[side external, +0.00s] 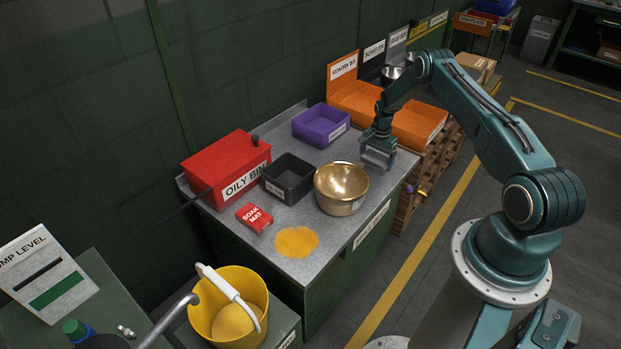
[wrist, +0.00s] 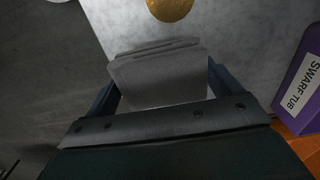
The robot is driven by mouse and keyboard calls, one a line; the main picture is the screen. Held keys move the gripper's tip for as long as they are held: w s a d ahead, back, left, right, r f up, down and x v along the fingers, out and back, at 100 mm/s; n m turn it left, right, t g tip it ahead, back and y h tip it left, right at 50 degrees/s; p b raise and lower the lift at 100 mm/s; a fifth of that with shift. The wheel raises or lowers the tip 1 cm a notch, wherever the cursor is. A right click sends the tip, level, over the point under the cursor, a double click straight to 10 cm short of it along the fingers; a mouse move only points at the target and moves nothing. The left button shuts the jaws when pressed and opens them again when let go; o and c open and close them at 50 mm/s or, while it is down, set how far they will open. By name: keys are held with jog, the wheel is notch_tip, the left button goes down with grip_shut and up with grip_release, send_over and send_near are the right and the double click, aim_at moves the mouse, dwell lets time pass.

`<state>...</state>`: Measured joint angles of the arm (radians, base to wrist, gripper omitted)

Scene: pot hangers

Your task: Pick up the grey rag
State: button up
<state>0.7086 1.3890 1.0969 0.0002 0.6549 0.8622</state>
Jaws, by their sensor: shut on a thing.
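The grey rag (wrist: 158,75) is a folded, layered pad between the two fingers of my gripper (wrist: 160,90) in the wrist view. My gripper is shut on it. In the side external view my gripper (side external: 378,157) points down at the right back part of the metal bench top, behind and right of the brass bowl. The rag (side external: 377,161) shows there as a pale grey patch at the fingers. I cannot tell whether it touches the bench top.
The brass bowl (side external: 341,188) stands close by, and a purple tub (side external: 321,126) stands to the left. A black bin (side external: 287,179), a red oily bin (side external: 227,168), a red soak mat box (side external: 254,217) and a yellow spill (side external: 297,242) are on the bench. Orange trays (side external: 419,126) lie behind.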

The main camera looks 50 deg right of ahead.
aim_at(375, 159)
notch_tip(375, 159, up, 15)
jog(key=shift+r, duration=0.15)
dwell(0.4)
jog(key=shift+o, duration=1)
jog(key=c, duration=0.4)
jog(key=shift+o, duration=0.2)
jog(key=s+a+f, duration=0.1)
jog(key=s+a, duration=0.1)
jog(key=a, duration=0.4)
jog(key=s+a+f, duration=0.1)
jog(key=s+a, duration=0.1)
jog(key=a, duration=0.5)
jog(key=shift+s, duration=0.25)
jog(key=shift+f, duration=0.1)
